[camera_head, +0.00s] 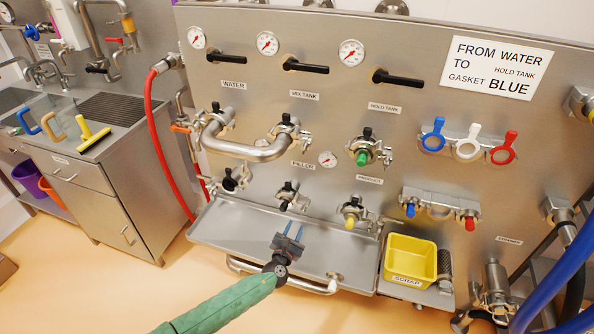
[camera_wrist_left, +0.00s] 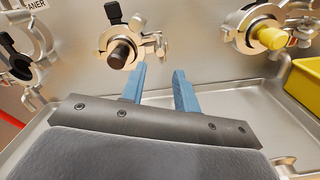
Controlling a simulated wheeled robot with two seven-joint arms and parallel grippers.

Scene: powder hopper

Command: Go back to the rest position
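My left gripper (camera_head: 288,232) is in front of the steel panel, over the drip tray, with its green arm coming in from the lower part of the head view. Its two blue fingers stand apart with nothing between them, which also shows in the left wrist view (camera_wrist_left: 160,92). A black-capped port (camera_wrist_left: 124,52) lies just beyond the fingertips; contact does not show. My right gripper is in neither view.
The drip tray (camera_head: 225,245) juts from the panel below the ports. A yellow scrap bin (camera_head: 410,262) stands right of it. A bent steel pipe (camera_head: 245,150) sits on the panel above. Blue hoses (camera_head: 560,275) hang at the right. A red hose (camera_head: 155,140) hangs at the left.

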